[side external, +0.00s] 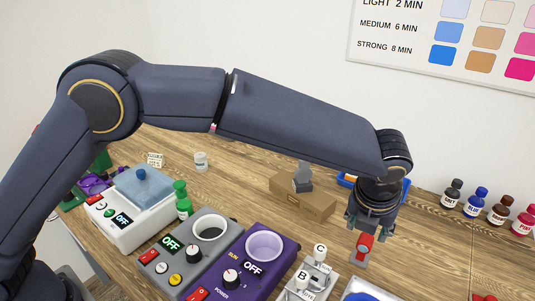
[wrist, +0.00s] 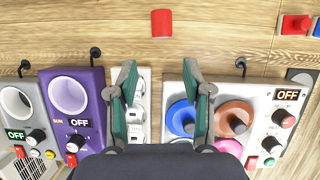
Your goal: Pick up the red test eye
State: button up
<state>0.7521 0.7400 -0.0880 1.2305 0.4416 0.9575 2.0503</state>
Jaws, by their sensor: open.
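A small red piece, which I take for the red test eye (wrist: 161,23), lies on the wooden table at the top middle of the wrist view. My gripper (wrist: 159,72) is open and empty there, its two fingers wide apart. The red piece is beyond the fingertips, roughly centred between them and apart from both. In the side external view my gripper (side external: 363,256) points down at the right. A red patch (side external: 364,245) shows at its fingers; I cannot tell whether it is the test eye or part of a finger.
A purple unit (wrist: 76,110), a white switch box (wrist: 137,128) and a panel with coloured rings (wrist: 250,100) stand below and beside my fingers. Red and blue blocks (wrist: 295,25) lie at top right. A cardboard box (side external: 302,203) and several bottles (side external: 500,210) stand behind. Wood around the red piece is clear.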

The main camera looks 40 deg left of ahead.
aim_at(362, 244)
jog(key=x, duration=1)
jog(key=shift+w+a+f, duration=0.1)
jog(key=shift+a+f, duration=0.05)
jog(key=shift+f, duration=0.1)
jog(key=x, duration=0.5)
jog(key=shift+w+d, duration=0.1)
jog(key=shift+d, duration=0.15)
jog(key=shift+c, duration=0.3)
grip_shut()
